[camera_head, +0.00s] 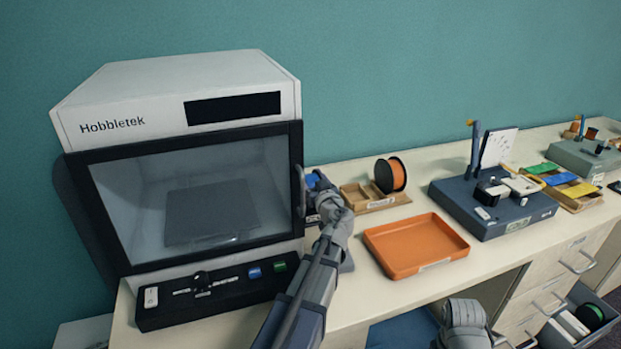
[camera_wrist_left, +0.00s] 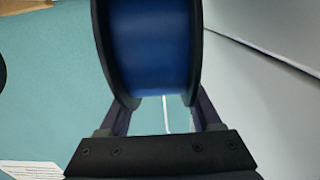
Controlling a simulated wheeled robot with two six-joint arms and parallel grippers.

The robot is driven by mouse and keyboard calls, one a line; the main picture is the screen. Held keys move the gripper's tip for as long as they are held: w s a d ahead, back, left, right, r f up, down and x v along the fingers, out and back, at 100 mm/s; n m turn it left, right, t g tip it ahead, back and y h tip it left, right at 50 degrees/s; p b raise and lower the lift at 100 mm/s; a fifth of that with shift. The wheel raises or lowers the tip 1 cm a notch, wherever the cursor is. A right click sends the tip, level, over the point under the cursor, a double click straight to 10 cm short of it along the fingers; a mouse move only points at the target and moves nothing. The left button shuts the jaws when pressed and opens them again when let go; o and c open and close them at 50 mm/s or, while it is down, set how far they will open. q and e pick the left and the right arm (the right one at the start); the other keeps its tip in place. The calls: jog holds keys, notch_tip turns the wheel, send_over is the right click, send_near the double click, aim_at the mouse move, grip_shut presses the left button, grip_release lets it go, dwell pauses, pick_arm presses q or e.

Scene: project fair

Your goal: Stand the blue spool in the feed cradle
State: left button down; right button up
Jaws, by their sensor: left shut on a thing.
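My left gripper (camera_head: 322,188) is shut on the blue spool (camera_head: 312,181), just right of the white printer. In the left wrist view the blue spool (camera_wrist_left: 152,50) sits between the two fingers, its dark flanges facing them and a white strand hanging below. In the head view my gripper hides much of the spool. A low dark piece with a pale label (camera_head: 313,218) shows partly behind my left arm beside the printer; I cannot tell whether it is the feed cradle.
A wooden tray (camera_head: 356,197) holding an orange spool (camera_head: 390,175) stands right of my left gripper. An orange tray (camera_head: 415,246) lies nearer the front. The printer (camera_head: 180,190) with its closed door blocks the left. A dark blue machine (camera_head: 490,207) stands farther right.

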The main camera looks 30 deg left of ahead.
pick_arm(q)
jog(key=shift+c, duration=0.4)
grip_release()
jog(key=shift+f, duration=0.1)
jog(key=shift+r+p, duration=0.55)
jog(key=shift+r, duration=0.05)
jog(key=v, duration=1.2)
